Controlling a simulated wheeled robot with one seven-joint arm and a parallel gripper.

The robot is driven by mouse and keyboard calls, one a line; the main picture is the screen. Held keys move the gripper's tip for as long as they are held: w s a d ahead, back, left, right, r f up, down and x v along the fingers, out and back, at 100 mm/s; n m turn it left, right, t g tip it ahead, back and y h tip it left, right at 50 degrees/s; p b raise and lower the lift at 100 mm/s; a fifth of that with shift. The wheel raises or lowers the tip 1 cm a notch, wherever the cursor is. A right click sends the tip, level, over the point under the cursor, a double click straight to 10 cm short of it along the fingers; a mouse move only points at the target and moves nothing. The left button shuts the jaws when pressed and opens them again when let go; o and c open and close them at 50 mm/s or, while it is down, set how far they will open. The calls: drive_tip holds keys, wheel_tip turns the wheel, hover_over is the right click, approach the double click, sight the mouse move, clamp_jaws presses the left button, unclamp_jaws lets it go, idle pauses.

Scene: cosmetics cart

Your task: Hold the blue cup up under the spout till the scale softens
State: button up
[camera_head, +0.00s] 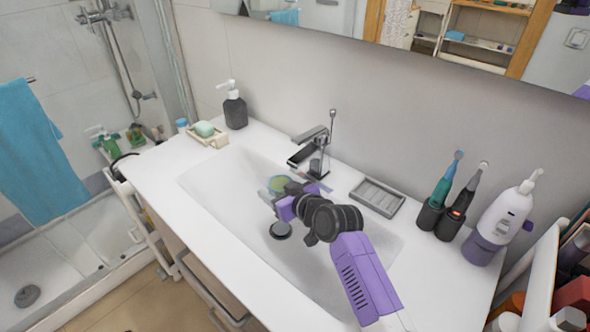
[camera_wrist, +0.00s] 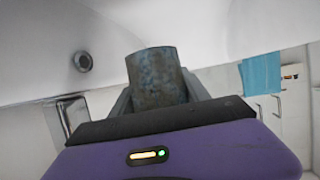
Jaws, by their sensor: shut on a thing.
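The blue cup shows in the wrist view (camera_wrist: 157,76) as a mottled blue-grey cylinder between my gripper's fingers. In the head view my gripper (camera_head: 286,196) is over the sink basin, shut on the cup (camera_head: 277,184). The cup's mouth faces up there, with a yellow-green tint inside, and my gripper hides part of its body. The chrome faucet (camera_head: 317,160) stands behind the basin. Its spout (camera_head: 299,158) ends above the cup and slightly to its right in the picture, apart from it. I cannot make out any running water or scale.
The white sink (camera_head: 225,207) has a dark drain (camera_head: 281,230) below my gripper. A soap dish (camera_head: 209,137) and a dark dispenser (camera_head: 235,108) stand at left. A grey tray (camera_head: 377,197), two toothbrushes (camera_head: 440,195) and a white-purple bottle (camera_head: 500,220) stand at right.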

drive_tip(key=shift+s+a+p, duration=1.35)
drive_tip(key=shift+s+a, duration=0.4)
drive_tip(key=shift+a, duration=0.05)
drive_tip(key=shift+r, duration=0.1)
drive_tip(key=s+a+r+p, duration=0.3)
drive_tip(key=r+p, duration=0.3)
drive_tip(key=p, duration=0.1)
drive_tip(key=shift+s+a, duration=0.25)
drive_tip(key=shift+a, duration=0.05)
idle(0.8)
drive_tip(key=shift+f, duration=0.1)
idle(0.7)
